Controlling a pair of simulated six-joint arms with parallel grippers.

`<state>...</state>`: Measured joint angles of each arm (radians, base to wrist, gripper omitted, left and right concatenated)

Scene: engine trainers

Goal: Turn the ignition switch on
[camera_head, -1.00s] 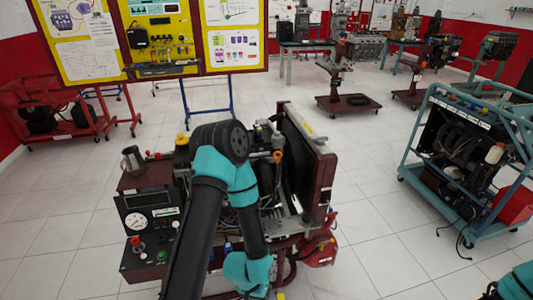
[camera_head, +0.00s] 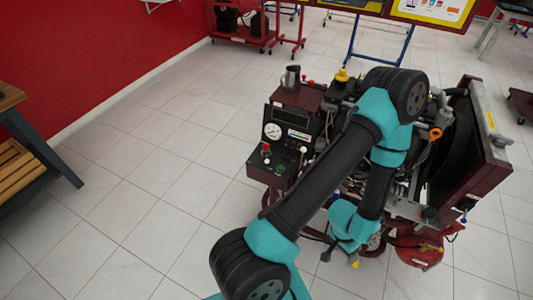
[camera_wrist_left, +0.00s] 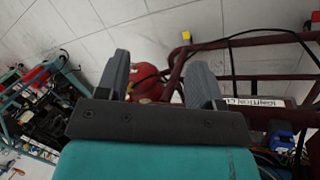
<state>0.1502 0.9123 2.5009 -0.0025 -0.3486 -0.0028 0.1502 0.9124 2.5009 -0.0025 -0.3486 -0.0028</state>
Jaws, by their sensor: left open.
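The engine trainer (camera_head: 465,195) stands in the middle right of the head view. Its control panel (camera_head: 291,118) at the trainer's left has a white gauge (camera_head: 272,131), a red knob (camera_head: 266,148) and a green button (camera_head: 280,168). I cannot tell which control is the ignition switch. My left gripper (camera_head: 340,254) is low at the trainer's front, right of and below the panel, partly hidden by my wrist. In the left wrist view the gripper (camera_wrist_left: 161,72) is open and empty, beside the trainer's dark red frame (camera_wrist_left: 270,37) and a label reading "IGNITION C…" (camera_wrist_left: 258,102). My right gripper is out of view.
A red part (camera_wrist_left: 148,82) lies beyond my left fingers. A blue connector (camera_wrist_left: 282,140) and cables are at the right of the wrist view. A wooden bench (camera_head: 25,150) stands at far left. The tiled floor (camera_head: 150,190) between bench and trainer is clear.

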